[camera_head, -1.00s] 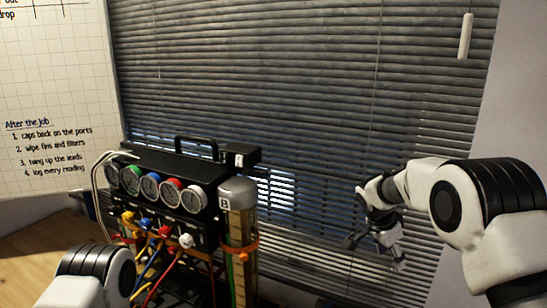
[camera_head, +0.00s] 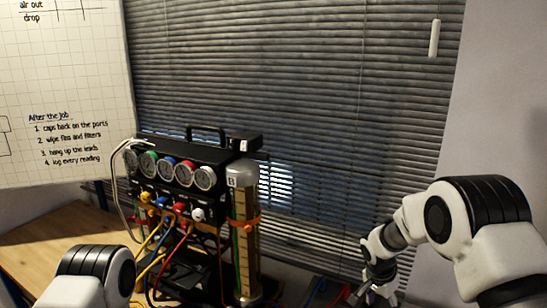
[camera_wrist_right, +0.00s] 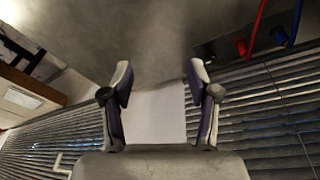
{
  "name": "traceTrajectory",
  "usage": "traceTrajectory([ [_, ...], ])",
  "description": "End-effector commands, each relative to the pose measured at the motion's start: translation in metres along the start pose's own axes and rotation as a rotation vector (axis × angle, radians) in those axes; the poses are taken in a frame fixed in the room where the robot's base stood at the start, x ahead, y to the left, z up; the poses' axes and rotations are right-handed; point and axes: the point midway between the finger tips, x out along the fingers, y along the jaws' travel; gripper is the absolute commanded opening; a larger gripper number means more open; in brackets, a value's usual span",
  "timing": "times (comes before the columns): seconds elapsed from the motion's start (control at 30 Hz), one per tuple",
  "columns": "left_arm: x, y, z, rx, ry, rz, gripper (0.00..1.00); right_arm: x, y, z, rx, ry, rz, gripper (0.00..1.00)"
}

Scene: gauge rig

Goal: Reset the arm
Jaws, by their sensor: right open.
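My right arm (camera_head: 475,225) comes in from the right in the head view. Its gripper (camera_head: 372,292) hangs low in front of the blinds, near the bottom edge of the picture. In the right wrist view the two fingers of the right gripper (camera_wrist_right: 160,85) stand apart with nothing between them. My left arm (camera_head: 95,275) shows only as a black and white link at the bottom left of the head view. The left gripper is out of the picture.
A gauge rig (camera_head: 180,155) with several dials and coloured hoses stands on a wooden table (camera_head: 65,245). A clear cylinder (camera_head: 243,230) marked B stands at its right side. Window blinds (camera_head: 310,110) fill the back, with a whiteboard (camera_head: 60,90) at left.

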Motion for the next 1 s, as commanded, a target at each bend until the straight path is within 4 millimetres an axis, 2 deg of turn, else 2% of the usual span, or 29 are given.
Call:
traceTrajectory([
  [0.17,0.0,0.0,0.001,0.0,-0.001,0.0,0.4,0.062,0.033,0.057,-0.176,-0.094,-0.034,0.6],
  [0.27,0.0,0.0,0.001,0.0,-0.002,0.0,0.4,0.102,0.067,0.105,-0.308,-0.154,-0.069,0.6],
  [0.3,0.0,0.0,0.001,0.0,-0.002,0.0,0.4,0.116,0.085,0.127,-0.364,-0.178,-0.087,0.6],
  [0.4,0.0,0.0,0.001,0.0,-0.002,0.0,0.4,0.141,0.134,0.179,-0.5,-0.214,-0.129,0.6],
  [0.5,0.0,0.0,0.001,0.0,-0.001,0.0,0.4,0.151,0.18,0.219,-0.616,-0.225,-0.157,0.6],
  [0.57,0.0,0.0,0.001,0.0,-0.001,0.0,0.4,0.152,0.207,0.238,-0.681,-0.225,-0.166,0.6],
  [0.77,0.0,0.0,0.001,0.0,-0.001,0.0,0.4,0.133,0.29,0.285,-0.896,-0.205,-0.158,0.6],
  [0.8,0.024,0.0,0.0,0.0,0.0,0.0,0.4,0.158,0.286,0.289,-0.901,-0.194,-0.163,0.6],
  [1.0,0.089,-0.001,0.001,0.0,-0.002,0.0,0.4,0.221,0.279,0.302,-0.897,-0.191,-0.166,0.6],
])
